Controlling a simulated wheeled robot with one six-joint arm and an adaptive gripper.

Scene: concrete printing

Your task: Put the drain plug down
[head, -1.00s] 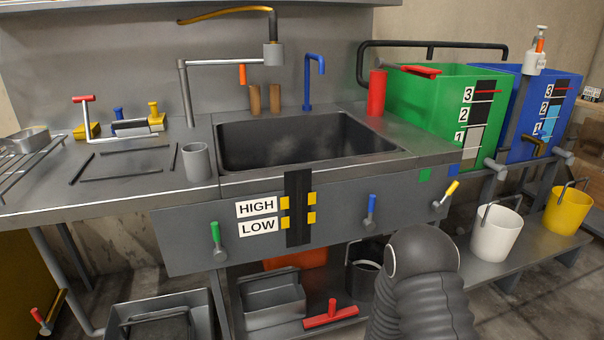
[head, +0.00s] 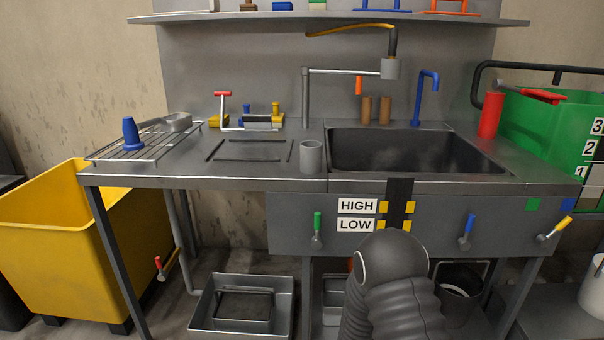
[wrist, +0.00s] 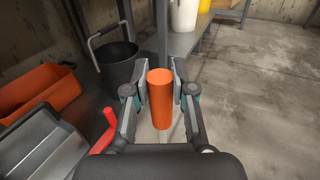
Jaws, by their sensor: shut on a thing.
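In the wrist view my gripper (wrist: 160,90) is shut on an upright orange cylinder (wrist: 160,100), which I take to be the drain plug. In the head view my gripper and the plug are hidden; only my dark ribbed arm shows at the bottom. The dark sink basin (head: 415,152) is set in the grey bench (head: 230,180), behind my arm.
A wire rack (head: 145,148) with a blue cone (head: 131,134) is at the bench's left. A grey cup (head: 311,155) stands left of the sink. A yellow bin (head: 50,225) is on the floor at left. The wrist view shows a black bucket (wrist: 117,70) and orange bin (wrist: 35,92).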

